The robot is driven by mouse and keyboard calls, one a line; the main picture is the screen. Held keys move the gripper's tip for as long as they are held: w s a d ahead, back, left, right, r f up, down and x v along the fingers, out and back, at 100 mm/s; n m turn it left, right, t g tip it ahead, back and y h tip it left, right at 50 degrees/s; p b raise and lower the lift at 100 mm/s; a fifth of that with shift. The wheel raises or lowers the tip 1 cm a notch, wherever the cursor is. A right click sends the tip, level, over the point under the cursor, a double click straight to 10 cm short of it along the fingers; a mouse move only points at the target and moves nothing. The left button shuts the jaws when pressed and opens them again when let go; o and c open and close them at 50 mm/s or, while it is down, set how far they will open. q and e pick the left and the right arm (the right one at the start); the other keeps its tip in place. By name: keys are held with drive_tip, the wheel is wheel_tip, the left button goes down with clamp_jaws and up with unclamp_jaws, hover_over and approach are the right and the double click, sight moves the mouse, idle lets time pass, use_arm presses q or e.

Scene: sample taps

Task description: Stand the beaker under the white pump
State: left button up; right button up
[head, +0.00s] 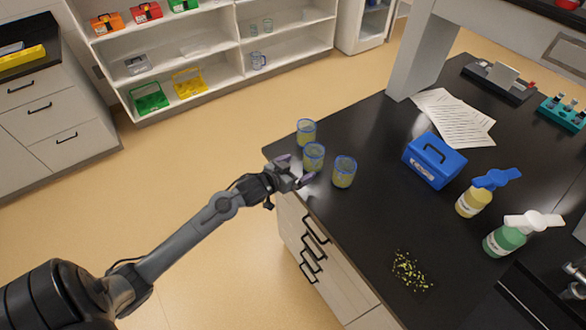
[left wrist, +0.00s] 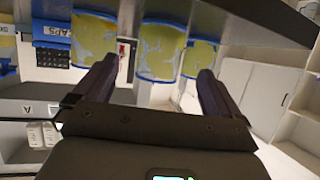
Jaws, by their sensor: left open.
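Three blue-rimmed beakers with yellowish contents stand at the bench's near-left corner: a back beaker (head: 306,132), a middle beaker (head: 314,157) and a front beaker (head: 344,172). My left gripper (head: 295,169) is open at the bench edge, its fingers pointing at the middle beaker. In the left wrist view, which looks upside down, the middle beaker (left wrist: 162,48) shows between the fingertips (left wrist: 158,70); I cannot tell whether they touch it. The white pump (head: 533,221) tops a green bottle (head: 504,241) at the right. My right gripper is out of view.
A yellow bottle (head: 472,203) with a blue pump (head: 497,179) and a blue box (head: 434,160) stand between the beakers and the green bottle. Yellow-green bits (head: 410,271) lie near the front edge. Papers (head: 453,117) lie behind. The bench middle is clear.

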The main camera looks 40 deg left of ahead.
use_arm(q)
drive_tip(key=shift+s+d+r, duration=0.1)
drive_tip(key=shift+s, duration=0.4)
drive_tip(key=s+d+f+g, duration=0.2)
drive_tip(key=s+d, duration=0.3)
drive_tip(key=s, duration=0.1)
drive_tip(key=s+d+f+m+g, duration=0.1)
drive_tip(key=s+d+f+g, duration=0.1)
drive_tip(key=s+d, duration=0.3)
drive_tip(key=shift+s+d+f+g, duration=0.3)
drive_tip(key=shift+s+f+g, duration=0.15)
drive_tip(key=shift+s, duration=0.8)
drive_tip(key=s+d+g, duration=0.1)
drive_tip(key=s+d, duration=0.1)
drive_tip(key=s, duration=0.2)
drive_tip(key=s+d+r+m+g, duration=0.1)
drive_tip(key=s+d+g, duration=0.1)
drive_tip(key=s, duration=0.3)
drive_tip(key=s+d+g+h, duration=0.1)
drive_tip(key=s+d+g, duration=0.1)
drive_tip(key=s+d, duration=0.1)
drive_tip(key=shift+s+r+m, duration=0.25)
drive_tip(key=shift+s+m, duration=0.05)
drive_tip(key=shift+s, duration=0.35)
